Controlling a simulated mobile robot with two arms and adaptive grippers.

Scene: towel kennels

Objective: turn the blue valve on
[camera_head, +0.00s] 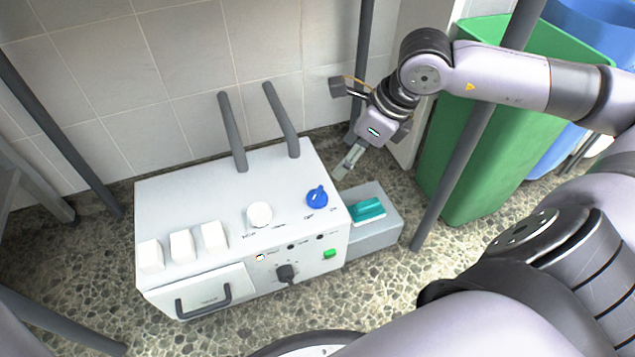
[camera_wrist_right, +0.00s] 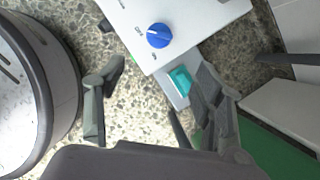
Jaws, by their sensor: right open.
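The blue valve (camera_head: 317,197) is a round knob on the top right of a white box-shaped machine (camera_head: 200,205). The blue valve also shows in the right wrist view (camera_wrist_right: 158,36), at the top middle, beyond my fingertips. My right gripper (camera_head: 348,163) is above and behind the machine's right edge, up and to the right of the valve and apart from it. In the right wrist view my right gripper (camera_wrist_right: 160,70) has its fingers spread, with nothing between them. My left gripper is not in view.
Two grey posts (camera_head: 232,130) rise from the machine's back. A white knob (camera_head: 259,214) and white blocks (camera_head: 181,246) share its top. A grey box with a teal item (camera_head: 368,209) adjoins its right side. A green bin (camera_head: 460,160) and a slanted pole (camera_head: 455,150) stand at right.

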